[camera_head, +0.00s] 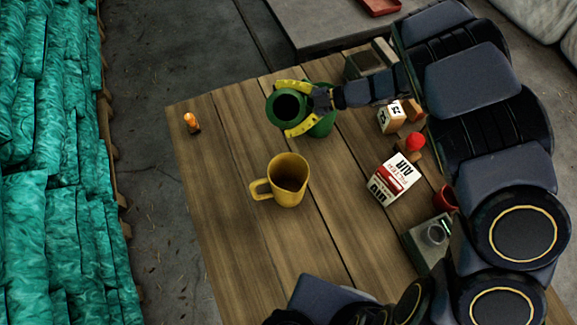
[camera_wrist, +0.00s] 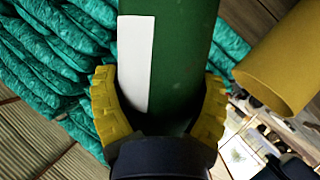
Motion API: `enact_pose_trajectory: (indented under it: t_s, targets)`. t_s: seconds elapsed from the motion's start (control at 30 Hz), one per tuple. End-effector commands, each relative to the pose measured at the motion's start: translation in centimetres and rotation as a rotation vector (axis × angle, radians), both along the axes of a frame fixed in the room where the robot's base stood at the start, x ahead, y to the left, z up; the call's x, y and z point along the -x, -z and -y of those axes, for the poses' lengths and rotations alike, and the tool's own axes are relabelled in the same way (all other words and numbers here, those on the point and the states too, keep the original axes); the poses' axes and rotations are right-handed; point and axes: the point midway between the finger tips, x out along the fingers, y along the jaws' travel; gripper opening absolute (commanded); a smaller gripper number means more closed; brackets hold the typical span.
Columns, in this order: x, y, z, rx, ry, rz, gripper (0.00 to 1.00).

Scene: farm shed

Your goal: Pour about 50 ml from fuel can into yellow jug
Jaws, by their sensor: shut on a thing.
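The fuel can is a green can (camera_head: 323,127) near the far side of the table, with a round dark opening facing up in the head view. My gripper (camera_head: 292,107) has its yellow fingers closed around the can. In the wrist view the fingers (camera_wrist: 158,105) press on both sides of the green can (camera_wrist: 185,55), which has a white label strip. The yellow jug (camera_head: 285,181) stands upright on the table, nearer than the can and apart from it, its handle to the left. It also shows in the wrist view (camera_wrist: 275,72) at the right. The liquid level is not visible.
A small orange-topped item (camera_head: 192,123) stands near the table's left edge. A white and red air filter box (camera_head: 394,179), small boxes (camera_head: 391,117), a red-topped item (camera_head: 414,143), a red cup (camera_head: 446,198) and a scale-like device (camera_head: 428,240) crowd the right. The wooden table (camera_head: 225,225) is clear left of the jug.

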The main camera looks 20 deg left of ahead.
Motion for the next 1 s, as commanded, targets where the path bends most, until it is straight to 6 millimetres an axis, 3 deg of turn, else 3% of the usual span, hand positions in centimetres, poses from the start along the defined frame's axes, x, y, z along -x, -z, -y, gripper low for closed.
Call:
enact_pose_trajectory:
  t_s: [0.53, 0.77, 1.0]
  targets:
    - [-0.6, 1.2, -0.4, -0.162, 0.002, 0.315, 0.40]
    - [-1.0, 3.1, -0.5, -0.228, 0.004, 0.448, 0.40]
    - [-1.1, 2.8, -0.5, -0.298, 0.003, 0.594, 0.40]
